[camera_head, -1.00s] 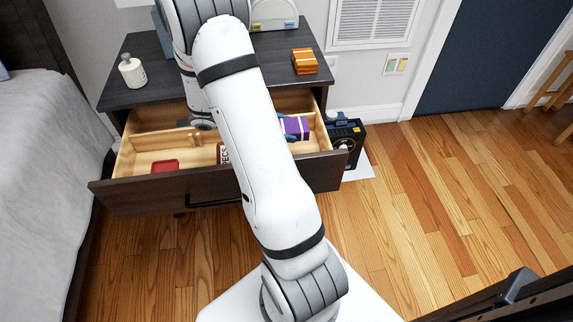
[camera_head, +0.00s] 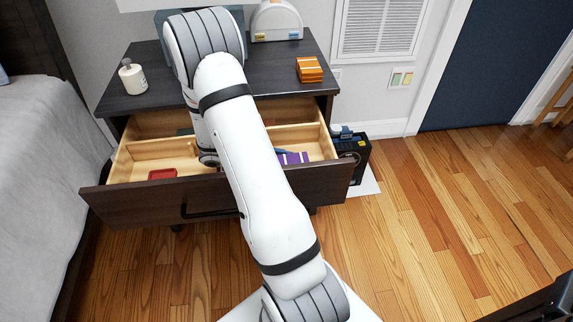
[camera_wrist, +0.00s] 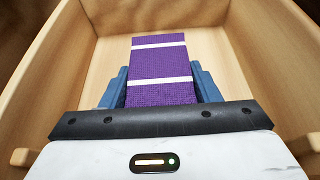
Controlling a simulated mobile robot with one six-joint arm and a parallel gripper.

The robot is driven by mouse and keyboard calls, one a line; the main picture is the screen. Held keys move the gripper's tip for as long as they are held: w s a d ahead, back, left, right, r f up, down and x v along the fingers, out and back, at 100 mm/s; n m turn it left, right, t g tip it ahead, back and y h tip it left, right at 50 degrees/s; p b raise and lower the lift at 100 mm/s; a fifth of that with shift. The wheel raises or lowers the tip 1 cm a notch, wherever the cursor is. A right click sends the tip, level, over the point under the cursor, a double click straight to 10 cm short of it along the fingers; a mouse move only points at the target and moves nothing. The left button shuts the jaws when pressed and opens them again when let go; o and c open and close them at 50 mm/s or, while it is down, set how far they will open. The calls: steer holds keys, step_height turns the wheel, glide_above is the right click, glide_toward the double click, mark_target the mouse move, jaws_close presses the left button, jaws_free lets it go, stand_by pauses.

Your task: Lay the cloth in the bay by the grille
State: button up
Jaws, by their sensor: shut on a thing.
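The cloth (camera_wrist: 160,62) is a purple folded strip with white bands. In the wrist view it sits between the blue fingers of my gripper (camera_wrist: 160,88), which is shut on it. Wooden walls stand around it, with the pale floor of a drawer bay (camera_wrist: 106,52) beyond. In the head view, the cloth (camera_head: 293,158) shows in the right bay of the open drawer (camera_head: 308,137), on the side nearer the wall grille (camera_head: 385,28). My arm hides part of it and the drawer's middle. I cannot tell whether the cloth touches the bay floor.
A red item (camera_head: 162,174) lies in the drawer's left part. On the dark nightstand top (camera_head: 180,83) are a white bottle (camera_head: 132,76), an orange stack (camera_head: 309,69) and a rounded white object (camera_head: 277,20). A black box (camera_head: 352,150) stands on the floor right of the drawer.

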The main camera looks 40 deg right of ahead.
steer(key=o, duration=1.1)
steer(key=shift+f, duration=0.1)
steer(key=shift+c, duration=0.2)
steer(key=shift+w+a+r, duration=0.15)
steer(key=shift+a+r, duration=0.05)
steer(key=shift+r, duration=0.15)
steer(key=p+v, duration=0.3)
steer(key=v, duration=0.8)
steer(key=shift+w+a+p, duration=0.1)
steer(key=shift+a+p, duration=0.15)
steer(key=shift+p, duration=0.15)
steer(key=s+a+r+m+t+y+p, duration=0.3)
steer(key=r+p, duration=0.5)
steer(key=r, duration=0.6)
steer(key=s+a+r+m+t+y+p, duration=0.3)
steer(key=r+p, duration=0.5)
steer(key=r, duration=0.6)
steer(key=s+a+r+m+t+y+p, duration=0.3)
steer(key=s+a+r+m+y+p, duration=0.2)
steer(key=r, duration=0.9)
steer(key=s+a+p, duration=0.3)
steer(key=shift+s+a+r+m+t+p, duration=0.2)
steer(key=shift+s+a+m+t+p, duration=0.1)
steer(key=shift+m+p, duration=0.1)
